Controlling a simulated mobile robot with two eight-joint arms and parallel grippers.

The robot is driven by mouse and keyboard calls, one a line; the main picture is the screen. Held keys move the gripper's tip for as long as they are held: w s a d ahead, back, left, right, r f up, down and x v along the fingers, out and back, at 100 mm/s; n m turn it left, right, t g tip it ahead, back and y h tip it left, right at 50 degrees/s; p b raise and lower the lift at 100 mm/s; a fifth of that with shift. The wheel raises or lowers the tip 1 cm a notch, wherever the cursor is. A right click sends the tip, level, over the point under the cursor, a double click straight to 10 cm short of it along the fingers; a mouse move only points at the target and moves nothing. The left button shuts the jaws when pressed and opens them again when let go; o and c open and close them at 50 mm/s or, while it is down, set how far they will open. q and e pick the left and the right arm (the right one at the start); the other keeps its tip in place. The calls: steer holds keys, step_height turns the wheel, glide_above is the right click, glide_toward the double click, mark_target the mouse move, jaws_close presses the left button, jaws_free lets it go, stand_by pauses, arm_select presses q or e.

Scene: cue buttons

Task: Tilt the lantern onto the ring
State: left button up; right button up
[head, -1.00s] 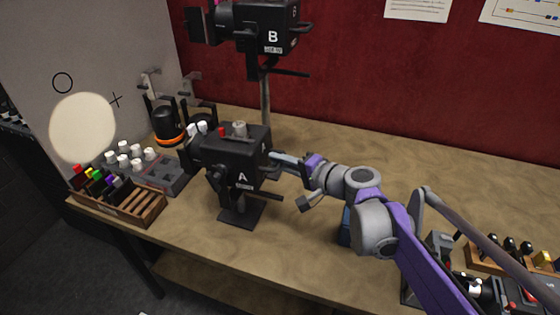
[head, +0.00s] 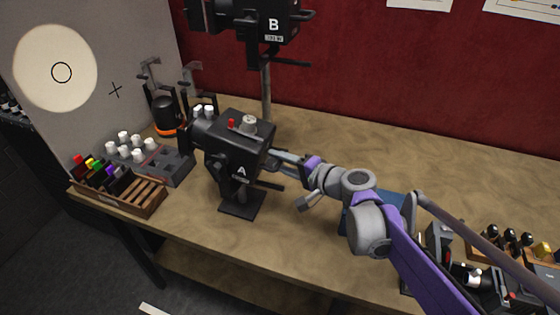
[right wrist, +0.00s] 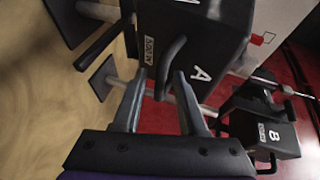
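The black lantern A (head: 236,147) stands on its post and foot on the bench, tilted with its front up. Its curved rear handle (right wrist: 172,62) shows in the right wrist view. My right gripper (head: 274,154) is behind the lantern, its two fingers (right wrist: 160,74) on either side of that handle and seemingly closed on it. The black ring (head: 62,72) is drawn on the grey wall at the upper left. The pale light spot (head: 40,50) surrounds the ring, which sits slightly right of and below its middle. My left gripper is not in view.
Lantern B (head: 262,25) is on a tall post behind A. A cross mark (head: 116,90) is right of the spot. A control box with white knobs (head: 160,163) and a wooden rack (head: 115,196) stand left. Bare bench lies behind my right arm.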

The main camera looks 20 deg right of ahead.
steer(key=v, duration=1)
steer(key=shift+s+d, duration=0.25)
steer(key=shift+s, duration=0.05)
steer(key=shift+r, duration=0.1)
steer(key=s+a+f+n+g+h, duration=0.3)
steer(key=s+a+f+n+g, duration=0.3)
steer(key=s+f, duration=0.5)
steer(key=s+d+f+n+h, duration=0.1)
steer(key=s+f, duration=0.1)
steer(key=s+d+f+n+g+h+p, duration=0.1)
steer(key=s+f+h, duration=0.1)
steer(key=s+f, duration=0.1)
steer(key=s+d+f+n+h, duration=0.1)
steer(key=s+f+n+h, duration=0.1)
steer(key=shift+s+d+f, duration=0.15)
steer(key=shift+d+f, duration=0.1)
steer(key=shift+f, duration=0.05)
